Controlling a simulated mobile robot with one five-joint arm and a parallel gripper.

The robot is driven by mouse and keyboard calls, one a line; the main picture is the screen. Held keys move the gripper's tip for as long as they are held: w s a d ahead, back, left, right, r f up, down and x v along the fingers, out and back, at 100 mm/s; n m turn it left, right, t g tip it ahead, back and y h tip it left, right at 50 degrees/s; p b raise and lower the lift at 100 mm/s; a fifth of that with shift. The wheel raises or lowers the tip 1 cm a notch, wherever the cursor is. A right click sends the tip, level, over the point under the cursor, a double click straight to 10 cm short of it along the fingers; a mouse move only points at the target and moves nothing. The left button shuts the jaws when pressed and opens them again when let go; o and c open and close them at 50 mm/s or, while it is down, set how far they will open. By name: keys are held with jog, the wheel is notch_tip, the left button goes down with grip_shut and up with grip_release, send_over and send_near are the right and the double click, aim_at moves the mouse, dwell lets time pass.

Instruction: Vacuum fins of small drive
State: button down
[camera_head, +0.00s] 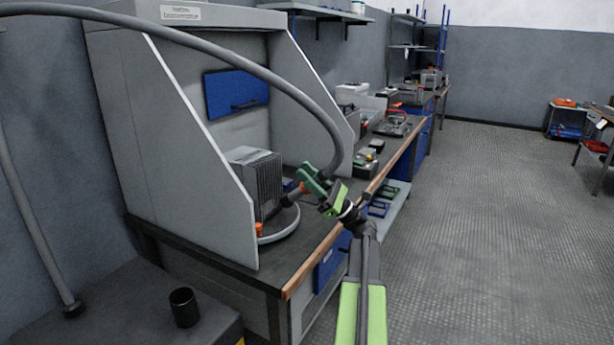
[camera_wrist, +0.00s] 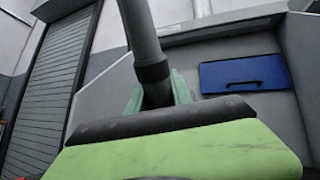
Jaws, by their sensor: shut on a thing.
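The small drive (camera_head: 255,182), a grey block with vertical fins, stands upright on a round grey turntable (camera_head: 280,232) inside the open booth. My gripper (camera_head: 320,187) is to the right of the drive, shut on the vacuum hose's nozzle (camera_head: 294,195). The nozzle's dark tip points left toward the drive's lower right side; I cannot tell whether it touches. The grey vacuum hose (camera_head: 250,69) arches over from the upper left down to my gripper.
The booth's slanted side walls (camera_head: 195,130) flank the drive. A blue panel (camera_head: 236,92) hangs on its back wall. An orange knob (camera_head: 259,229) sits at the turntable's front. A black cup (camera_head: 184,307) stands at the lower left. The floor (camera_head: 480,200) on the right is clear.

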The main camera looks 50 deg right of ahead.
jog(key=shift+s+a, duration=0.25)
jog(key=shift+a, duration=0.7)
jog(key=shift+s+a, duration=0.2)
jog(key=shift+a, duration=0.8)
jog(key=a, duration=0.1)
jog(key=s+a, duration=0.1)
jog(key=a, duration=0.1)
jog(key=shift+a, duration=0.3)
dwell(0.4)
